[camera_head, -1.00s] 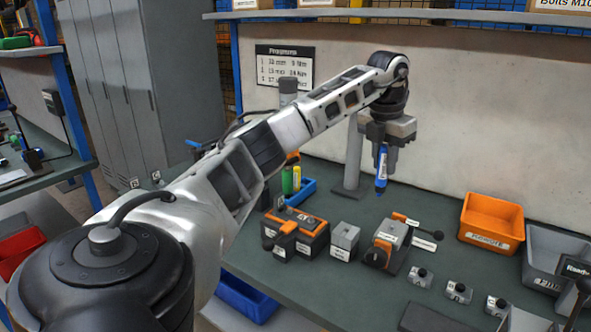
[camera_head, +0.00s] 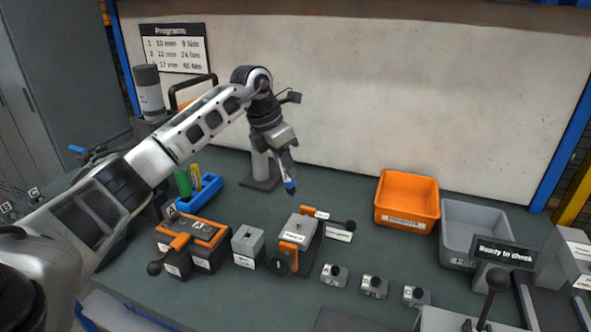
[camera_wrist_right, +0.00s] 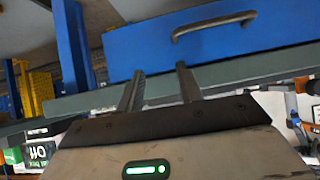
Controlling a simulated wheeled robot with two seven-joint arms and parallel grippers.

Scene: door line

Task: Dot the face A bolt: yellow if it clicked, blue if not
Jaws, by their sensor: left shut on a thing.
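My left gripper (camera_head: 284,160) is shut on a blue marker (camera_head: 290,186), held tip down above the bench. Below it stands a grey block in a fixture with an orange clamp (camera_head: 297,236). Which bolt is the face A one cannot be told at this size. Green (camera_head: 183,183) and yellow (camera_head: 196,178) markers stand in a blue tray (camera_head: 211,187) to the left. A sign (camera_head: 505,253) at right reads "Ready to check". My right gripper (camera_wrist_right: 159,88) shows in the right wrist view, fingers apart with nothing between them, near a blue drawer front.
An orange-and-black box (camera_head: 197,238) and a grey block (camera_head: 248,244) stand left of the fixture. Several small labelled blocks, one being (camera_head: 334,275), stand in front. Orange (camera_head: 408,201) and grey (camera_head: 462,228) bins stand behind at right. A post rises behind my left gripper.

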